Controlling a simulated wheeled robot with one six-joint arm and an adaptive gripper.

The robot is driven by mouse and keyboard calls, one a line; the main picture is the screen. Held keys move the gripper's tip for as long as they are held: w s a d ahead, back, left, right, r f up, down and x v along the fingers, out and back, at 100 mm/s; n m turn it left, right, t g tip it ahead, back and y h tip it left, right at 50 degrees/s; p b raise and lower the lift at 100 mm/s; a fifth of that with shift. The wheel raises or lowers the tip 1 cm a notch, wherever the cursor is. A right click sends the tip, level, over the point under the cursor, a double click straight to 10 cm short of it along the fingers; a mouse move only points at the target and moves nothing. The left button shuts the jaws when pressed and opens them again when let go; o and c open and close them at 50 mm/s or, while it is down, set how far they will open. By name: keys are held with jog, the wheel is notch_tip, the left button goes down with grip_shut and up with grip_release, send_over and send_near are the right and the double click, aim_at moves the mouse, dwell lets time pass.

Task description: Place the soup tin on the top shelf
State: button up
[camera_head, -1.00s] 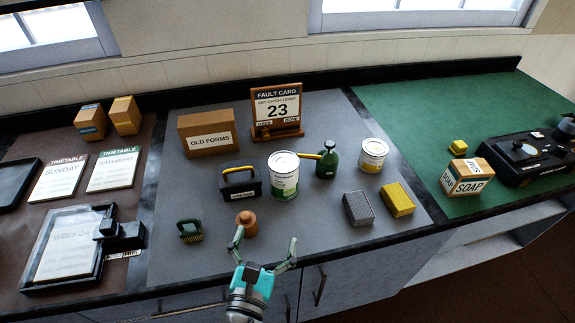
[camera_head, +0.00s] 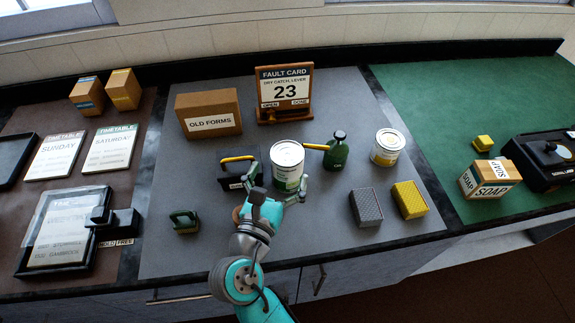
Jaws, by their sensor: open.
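A white tin with a green label (camera_head: 287,158) stands upright on the grey mat in the middle of the bench. A second white tin with a yellow band (camera_head: 386,148) stands farther right. The label words are too small to tell which is the soup tin. My gripper (camera_head: 278,182) is open at the near side of the green-labelled tin, one finger on its left and one on its right. I cannot tell whether the fingers touch it. No top shelf is clearly in view; pale open shelving (camera_head: 465,250) shows below the bench at right.
A green oil can (camera_head: 337,150) is close right. Grey (camera_head: 366,207) and yellow (camera_head: 409,199) blocks stand nearer the front edge.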

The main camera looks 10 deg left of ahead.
aim_at(287, 156)
jog(key=shift+w+d, duration=0.2)
jog(key=shift+w, duration=0.65)
jog(key=shift+w+d, duration=0.2)
jog(key=shift+w, duration=0.65)
jog(key=shift+w+d, duration=0.2)
jog(key=shift+w, duration=0.65)
jog(key=c, duration=1.7)
notch_tip(287, 156, up, 18)
jog(key=shift+r, duration=0.1)
